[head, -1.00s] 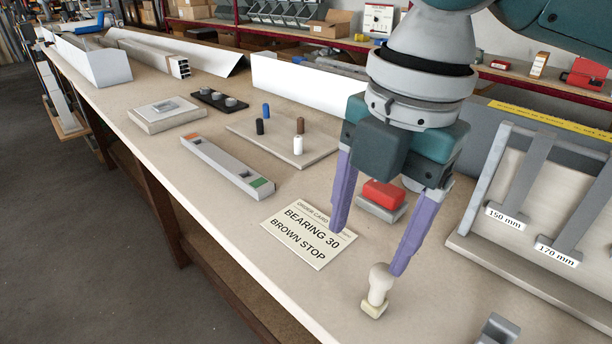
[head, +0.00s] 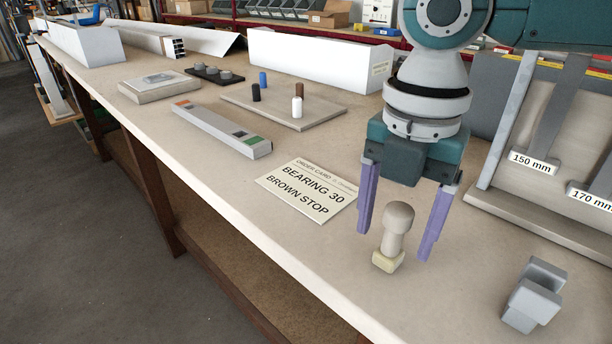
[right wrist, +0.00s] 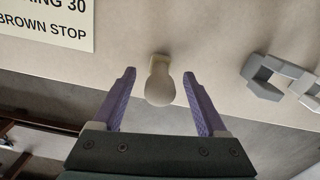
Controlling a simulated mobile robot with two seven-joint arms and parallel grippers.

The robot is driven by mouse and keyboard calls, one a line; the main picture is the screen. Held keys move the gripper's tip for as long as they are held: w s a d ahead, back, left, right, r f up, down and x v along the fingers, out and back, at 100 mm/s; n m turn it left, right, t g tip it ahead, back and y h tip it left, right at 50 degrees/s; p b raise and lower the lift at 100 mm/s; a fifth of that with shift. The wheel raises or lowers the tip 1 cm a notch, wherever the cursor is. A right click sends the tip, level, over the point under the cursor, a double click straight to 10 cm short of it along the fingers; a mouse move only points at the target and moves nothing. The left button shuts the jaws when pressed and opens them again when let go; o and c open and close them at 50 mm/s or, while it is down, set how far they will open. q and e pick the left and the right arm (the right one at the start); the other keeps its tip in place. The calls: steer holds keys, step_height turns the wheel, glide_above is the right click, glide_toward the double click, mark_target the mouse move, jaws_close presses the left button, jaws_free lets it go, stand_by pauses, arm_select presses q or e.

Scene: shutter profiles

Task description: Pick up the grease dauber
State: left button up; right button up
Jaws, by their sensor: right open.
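The grease dauber (head: 396,232) stands upright near the front edge of the bench, with a rounded beige knob on top and a pale yellow block at its base. My right gripper (head: 393,245) is open, its two purple fingers pointing down, one on each side of the dauber in the head view. In the right wrist view, the dauber (right wrist: 160,84) shows between the open fingers (right wrist: 158,74), apart from both. My left gripper is not in view.
An order card (head: 308,191) reading "BEARING 30 BROWN STOP" lies left of the dauber. A grey metal bracket (head: 532,296) sits to its right, also in the right wrist view (right wrist: 264,78). A rack with length labels (head: 532,163) stands behind at right.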

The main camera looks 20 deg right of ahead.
steer(key=shift+d+f, duration=0.1)
steer(key=shift+f, duration=0.85)
steer(key=shift+c, duration=0.3)
jaws_close()
